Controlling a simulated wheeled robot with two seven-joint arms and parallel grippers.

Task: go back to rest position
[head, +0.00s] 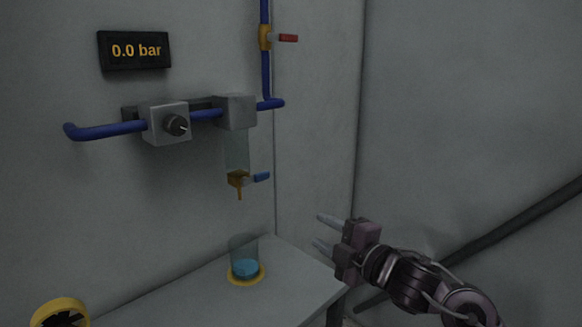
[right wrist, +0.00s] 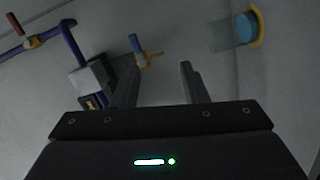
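My right gripper (head: 323,232) is at the lower right of the head view, its arm coming in from the right. Its two fingers are apart with nothing between them. In the right wrist view the gripper (right wrist: 155,80) also shows open and empty fingers. It is in front of the wall, to the right of the glass with blue liquid (head: 244,262) and apart from it. My left gripper is not in view.
The glass stands on a yellow ring on a grey table (head: 215,300). Above it are a clear cylinder with a brass tap (head: 238,180), blue pipes (head: 105,131), a regulator knob (head: 176,125), a red-handled valve (head: 266,38) and a display (head: 135,50) reading 0.0 bar. A dark pipe (head: 520,220) slopes along the right wall.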

